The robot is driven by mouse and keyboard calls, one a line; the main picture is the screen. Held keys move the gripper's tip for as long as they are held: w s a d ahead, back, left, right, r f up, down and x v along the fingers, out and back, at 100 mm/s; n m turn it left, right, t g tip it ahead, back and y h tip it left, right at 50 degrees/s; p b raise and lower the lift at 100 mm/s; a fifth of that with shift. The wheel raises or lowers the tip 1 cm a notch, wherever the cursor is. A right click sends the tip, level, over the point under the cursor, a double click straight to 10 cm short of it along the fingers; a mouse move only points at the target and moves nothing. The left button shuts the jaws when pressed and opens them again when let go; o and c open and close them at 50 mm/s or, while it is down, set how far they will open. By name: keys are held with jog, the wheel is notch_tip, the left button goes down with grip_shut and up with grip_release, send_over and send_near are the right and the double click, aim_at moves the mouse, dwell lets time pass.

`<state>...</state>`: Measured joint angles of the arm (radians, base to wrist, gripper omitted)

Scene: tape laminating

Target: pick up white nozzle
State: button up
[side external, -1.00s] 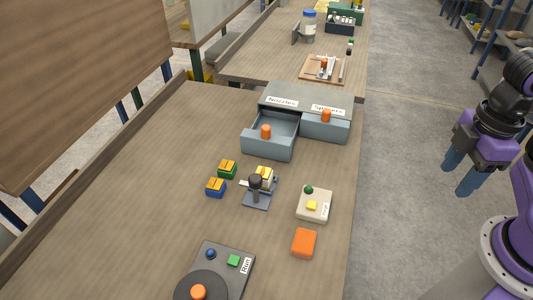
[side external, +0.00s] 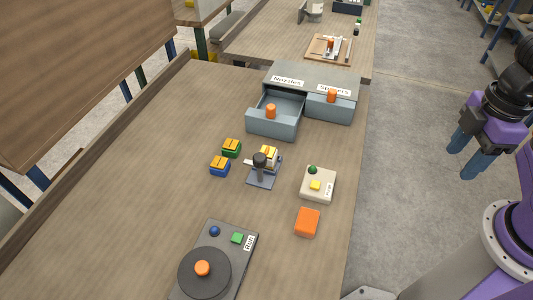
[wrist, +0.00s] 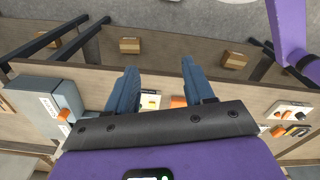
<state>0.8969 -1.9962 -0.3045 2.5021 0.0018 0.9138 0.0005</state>
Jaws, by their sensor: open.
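I cannot make out a white nozzle in either view. The grey drawer marked "Nozzles" (side external: 262,125) is pulled open in the side external view. It has an orange knob, and no nozzle can be made out in the part of its inside that shows. My gripper (side external: 467,155) is open and empty at the right, beyond the table's right edge and apart from the drawer. In the wrist view, my gripper's two blue fingers (wrist: 158,75) stand wide apart, with nothing held between them.
The "Spacers" drawer (side external: 320,111) is shut. A small fixture (side external: 263,181) stands mid-table, near green (side external: 231,151) and blue (side external: 219,170) blocks. A cream button box (side external: 319,191) and an orange block (side external: 307,222) sit near the right edge. A "Run" panel (side external: 220,235) is in front.

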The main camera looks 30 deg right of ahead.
jog(key=o, duration=0.4)
jog(key=m, duration=2.2)
send_over(267, 151)
notch_tip(267, 151, down, 17)
jog(key=shift+r, duration=0.15)
